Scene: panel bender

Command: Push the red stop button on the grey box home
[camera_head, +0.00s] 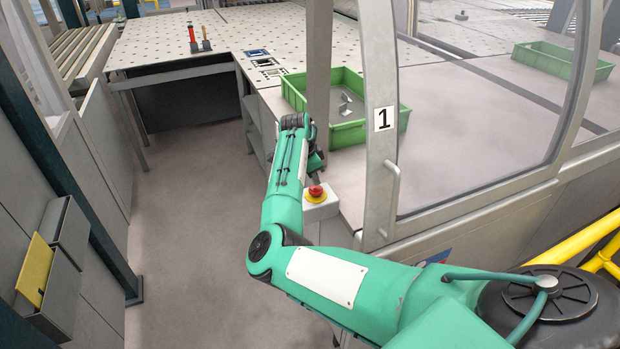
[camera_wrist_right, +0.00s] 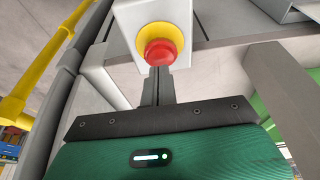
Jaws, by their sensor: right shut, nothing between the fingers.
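The red stop button (camera_head: 316,191) sits on a yellow collar on top of the light grey box (camera_head: 322,211), beside the machine's door post. In the right wrist view the red button (camera_wrist_right: 160,52) and its yellow ring show on the pale face of the box (camera_wrist_right: 126,17). My right gripper (camera_wrist_right: 158,72) is shut and empty. Its fingertips overlap the lower edge of the button in that view; I cannot tell whether they touch it. My left gripper is out of view.
A green crate (camera_head: 360,132) with a metal part inside stands behind the box. The door post bears a plate marked 1 (camera_head: 384,118) and a handle (camera_head: 391,196). A perforated table (camera_head: 270,35) stands at the back. The floor on the left is clear.

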